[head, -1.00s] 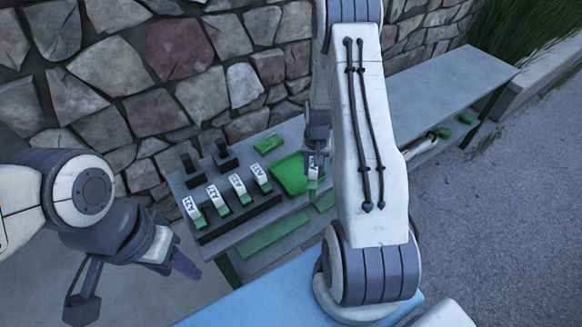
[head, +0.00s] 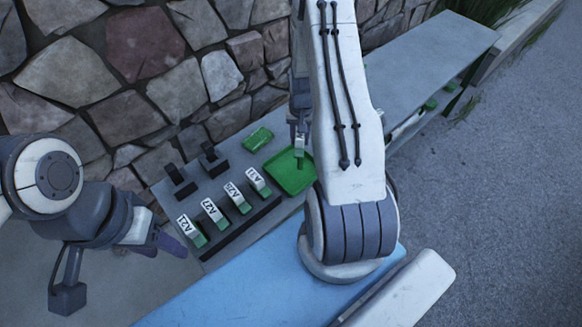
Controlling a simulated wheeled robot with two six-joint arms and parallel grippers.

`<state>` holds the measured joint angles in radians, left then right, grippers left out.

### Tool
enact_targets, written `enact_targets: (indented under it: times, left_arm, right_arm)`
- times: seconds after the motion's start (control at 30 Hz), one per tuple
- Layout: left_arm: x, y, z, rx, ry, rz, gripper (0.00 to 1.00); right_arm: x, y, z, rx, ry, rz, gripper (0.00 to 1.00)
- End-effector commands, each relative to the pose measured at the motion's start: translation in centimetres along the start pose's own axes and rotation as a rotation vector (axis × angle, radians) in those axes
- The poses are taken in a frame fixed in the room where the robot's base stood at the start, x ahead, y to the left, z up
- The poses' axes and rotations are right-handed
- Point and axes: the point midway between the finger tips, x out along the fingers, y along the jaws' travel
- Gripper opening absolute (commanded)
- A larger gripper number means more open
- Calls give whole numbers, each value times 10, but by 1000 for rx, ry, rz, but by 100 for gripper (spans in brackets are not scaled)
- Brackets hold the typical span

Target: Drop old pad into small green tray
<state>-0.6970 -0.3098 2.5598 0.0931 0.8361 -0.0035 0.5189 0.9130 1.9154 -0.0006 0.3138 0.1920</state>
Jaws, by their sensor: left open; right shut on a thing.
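A square green tray (head: 287,178) lies on the grey bench, partly hidden on its right by my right arm. A smaller green dish (head: 257,138) sits behind it to the left. My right gripper (head: 299,146) points down over the back right part of the square tray. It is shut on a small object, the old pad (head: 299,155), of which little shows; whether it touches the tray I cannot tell. My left gripper (head: 163,247) is open and empty, in front of the bench at the left.
Several white-and-green labelled blocks (head: 213,211) stand in a row along a dark rail on the bench. Two black upright holders (head: 180,180) stand behind them. A stone wall (head: 110,90) closes the back. A blue surface (head: 265,285) lies in front.

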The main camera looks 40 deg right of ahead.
Motion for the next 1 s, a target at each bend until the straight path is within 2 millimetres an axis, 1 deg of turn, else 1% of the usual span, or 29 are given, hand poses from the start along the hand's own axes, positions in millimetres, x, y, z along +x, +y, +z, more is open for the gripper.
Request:
enact_targets:
  times: [0.03, 0.2, 0.3, 0.4, 0.5, 0.73, 0.77, 0.8, 0.83, 1.0]
  left_arm:
    - [7, 0, 0, -1, 0, 0, 50]
    - [22, -2, 1, -3, 0, 0, 50]
    - [30, -2, 2, -5, 0, 0, 50]
    - [35, -3, 2, -6, 0, 0, 50]
    - [37, -3, 2, -7, 0, 0, 50]
    - [36, -3, 2, -7, 0, 0, 50]
    - [36, -3, 2, -6, 0, 0, 50]
    - [36, -3, 2, -6, 0, 0, 50]
    - [36, -3, 2, -6, 0, 0, 50]
    - [36, -3, 2, -6, 0, 0, 50]
  right_arm:
    - [8, -3, 0, -5, 1, 0, 0]
    - [29, -5, 0, -7, 1, 0, 0]
    - [40, -5, 1, -7, 0, 0, 0]
    - [48, -4, 0, -7, 1, 0, 0]
    - [51, -4, 0, -6, 2, 0, 0]
    - [50, -2, 0, -4, 2, 0, 0]
    - [50, -2, 0, -4, 2, 0, 47]
    - [50, -2, 0, -4, 2, 0, 62]
    - [50, -2, 0, -4, 2, 0, 74]
    - [50, -2, 0, -4, 1, 0, 74]
